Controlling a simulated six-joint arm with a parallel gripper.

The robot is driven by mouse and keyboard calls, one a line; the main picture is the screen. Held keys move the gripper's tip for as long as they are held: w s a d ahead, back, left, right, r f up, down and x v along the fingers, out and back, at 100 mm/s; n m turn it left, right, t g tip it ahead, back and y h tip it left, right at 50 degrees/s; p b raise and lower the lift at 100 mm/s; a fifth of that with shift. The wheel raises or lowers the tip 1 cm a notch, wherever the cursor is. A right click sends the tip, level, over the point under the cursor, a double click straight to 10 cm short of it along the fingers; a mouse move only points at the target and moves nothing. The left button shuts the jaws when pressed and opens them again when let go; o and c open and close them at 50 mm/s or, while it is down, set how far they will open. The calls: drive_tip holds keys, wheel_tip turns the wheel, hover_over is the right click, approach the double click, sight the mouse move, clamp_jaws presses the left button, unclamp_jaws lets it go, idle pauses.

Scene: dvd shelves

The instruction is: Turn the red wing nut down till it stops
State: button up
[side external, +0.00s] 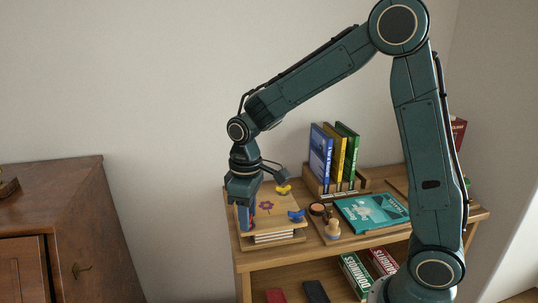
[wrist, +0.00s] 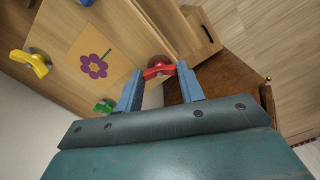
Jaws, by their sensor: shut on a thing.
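The red wing nut (wrist: 157,71) sits at a corner of the wooden flower press in the wrist view. My gripper (wrist: 160,69) is shut on it, with one blue-grey finger at each wing. In the side external view my gripper (side external: 244,218) points down at the near left corner of the press (side external: 272,208) and hides the red wing nut. A yellow wing nut (wrist: 32,62), a green wing nut (wrist: 104,106) and part of a blue wing nut (wrist: 86,2) are at the other corners. How far down the red nut is cannot be seen.
The press has a purple flower picture (wrist: 94,65) on top and stands on a wooden shelf unit (side external: 240,258). Upright books (side external: 336,157), a teal book (side external: 372,212) and a small wooden stamp (side external: 333,229) stand or lie to the right. A brown cabinet (side external: 75,200) is at left.

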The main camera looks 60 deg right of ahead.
drive_tip(key=m, duration=0.7)
drive_tip(key=shift+o, duration=0.2)
drive_tip(key=m, duration=0.7)
idle(1.0)
drive_tip(key=o, duration=1)
drive_tip(key=shift+c, duration=0.2)
drive_tip(key=shift+r, duration=0.15)
wheel_tip(320, 180, up, 14)
drive_tip(key=shift+f, duration=0.2)
